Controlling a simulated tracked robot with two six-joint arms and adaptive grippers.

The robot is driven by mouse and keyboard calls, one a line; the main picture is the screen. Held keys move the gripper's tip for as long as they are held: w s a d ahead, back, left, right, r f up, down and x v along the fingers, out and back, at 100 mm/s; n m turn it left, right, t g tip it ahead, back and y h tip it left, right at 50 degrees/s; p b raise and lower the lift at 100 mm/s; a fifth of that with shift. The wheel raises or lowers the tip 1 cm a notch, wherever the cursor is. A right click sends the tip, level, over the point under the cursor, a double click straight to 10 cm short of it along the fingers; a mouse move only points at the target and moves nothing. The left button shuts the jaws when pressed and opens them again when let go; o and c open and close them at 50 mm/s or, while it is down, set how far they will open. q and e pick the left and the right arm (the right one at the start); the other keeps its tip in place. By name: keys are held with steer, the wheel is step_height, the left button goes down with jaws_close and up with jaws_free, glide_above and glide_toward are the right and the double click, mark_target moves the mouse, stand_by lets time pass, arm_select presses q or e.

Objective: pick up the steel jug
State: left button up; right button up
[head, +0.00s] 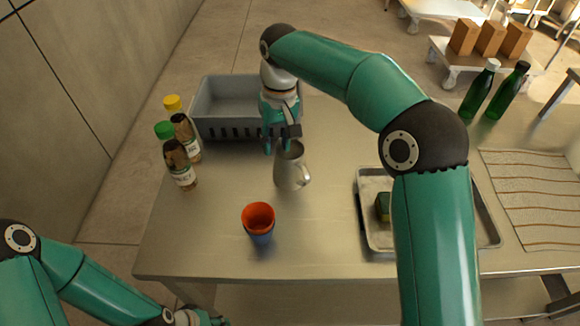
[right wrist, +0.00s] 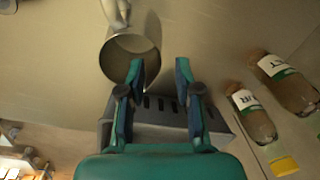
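The steel jug (head: 291,172) stands upright on the metal table, its handle toward the front right. My right gripper (head: 275,147) points down just behind and left of the jug's rim. In the right wrist view my right gripper (right wrist: 160,66) is open with nothing between its fingers. There the jug's round mouth (right wrist: 128,58) lies ahead and left, and the left fingertip overlaps its rim; I cannot tell whether they touch. My left gripper (head: 200,318) is low at the bottom edge of the head view, partly cut off, its fingers unclear.
A grey crate (head: 236,124) is behind the right gripper. Two bottles with yellow and green caps (head: 181,171) stand at the left. Stacked red and blue cups (head: 260,232) stand in front of the jug. A metal tray (head: 366,233) with a green-and-yellow item lies right, partly behind my right arm.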

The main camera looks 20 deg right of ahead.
mark_target(275, 181)
steer(key=shift+s+a+f+p, duration=0.15)
steer(key=shift+f+p, duration=0.1)
steer(key=shift+f, duration=1.85)
steer(key=shift+a+f+p, duration=0.1)
steer(key=shift+f+p, duration=0.1)
steer(key=shift+f, duration=1.9)
jaws_close()
